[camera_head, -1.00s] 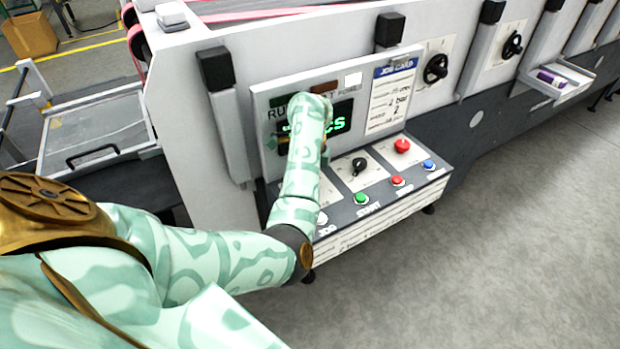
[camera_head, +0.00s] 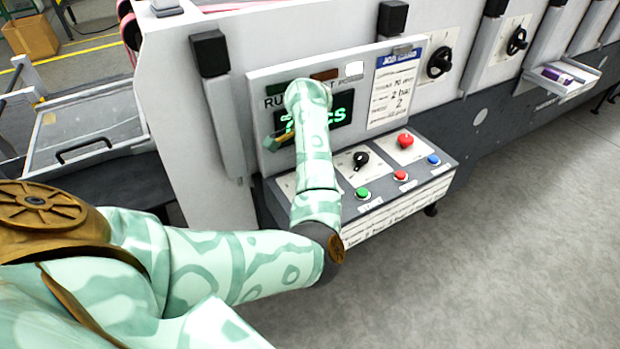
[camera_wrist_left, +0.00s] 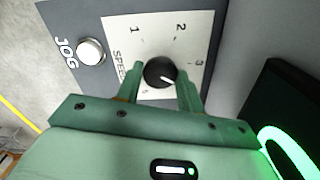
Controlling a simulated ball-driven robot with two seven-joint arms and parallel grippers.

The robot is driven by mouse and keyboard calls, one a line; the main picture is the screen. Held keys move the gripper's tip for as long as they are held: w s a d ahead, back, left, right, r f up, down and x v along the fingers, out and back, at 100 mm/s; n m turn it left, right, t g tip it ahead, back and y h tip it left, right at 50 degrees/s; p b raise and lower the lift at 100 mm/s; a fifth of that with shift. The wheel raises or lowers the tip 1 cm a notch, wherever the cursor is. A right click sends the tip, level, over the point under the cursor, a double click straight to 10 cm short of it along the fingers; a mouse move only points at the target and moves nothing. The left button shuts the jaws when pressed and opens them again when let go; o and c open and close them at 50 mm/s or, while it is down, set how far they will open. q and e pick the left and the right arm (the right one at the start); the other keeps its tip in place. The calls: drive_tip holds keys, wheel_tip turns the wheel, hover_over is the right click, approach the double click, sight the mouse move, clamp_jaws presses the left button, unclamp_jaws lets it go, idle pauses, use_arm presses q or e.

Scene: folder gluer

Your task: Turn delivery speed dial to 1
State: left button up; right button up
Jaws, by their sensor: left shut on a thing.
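The speed dial (camera_wrist_left: 160,73) is a round black knob on a white plate (camera_wrist_left: 150,28) marked SPEED, with 1, 2 and 3 visible in the left wrist view. Its white pointer mark faces the lower right of that view, away from the 1. My left gripper (camera_wrist_left: 161,78) has its two green fingers on either side of the knob, shut on it. In the head view my left arm reaches over the control panel and hides this dial; only part of its plate (camera_head: 287,184) shows.
A white JOG button (camera_wrist_left: 90,51) lies close beside the dial plate. The panel also carries another black knob (camera_head: 360,159), a red stop button (camera_head: 405,140), green (camera_head: 362,193), red and blue buttons. A lit screen (camera_head: 340,108) and job card (camera_head: 395,88) stand behind.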

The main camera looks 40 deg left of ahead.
use_arm(q)
drive_tip(key=n+b, duration=0.3)
drive_tip(key=shift+f+n, duration=0.25)
drive_tip(key=shift+n, duration=0.15)
drive_tip(key=n+b, duration=0.3)
drive_tip(key=shift+n, duration=0.3)
drive_tip(key=n+b, duration=0.3)
drive_tip(key=n, duration=0.1)
drive_tip(key=shift+n, duration=0.3)
drive_tip(key=n+b, duration=0.2)
drive_tip(key=n, duration=0.1)
drive_tip(key=shift+r+n, duration=0.1)
drive_tip(key=shift+n, duration=0.2)
drive_tip(key=n+b, duration=0.1)
drive_tip(key=n, duration=0.1)
drive_tip(key=shift+r+n, duration=0.1)
drive_tip(key=shift+n, duration=0.2)
drive_tip(key=n, duration=0.2)
drive_tip(key=shift+n, duration=0.4)
drive_tip(key=n, duration=0.4)
drive_tip(key=shift+n, duration=0.3)
drive_tip(key=n, duration=0.4)
drive_tip(key=shift+n, duration=0.3)
use_arm(e)
wheel_tip(320, 180, down, 13)
drive_tip(key=s, duration=0.3)
drive_tip(key=shift+g, duration=0.4)
drive_tip(key=shift+r, duration=0.1)
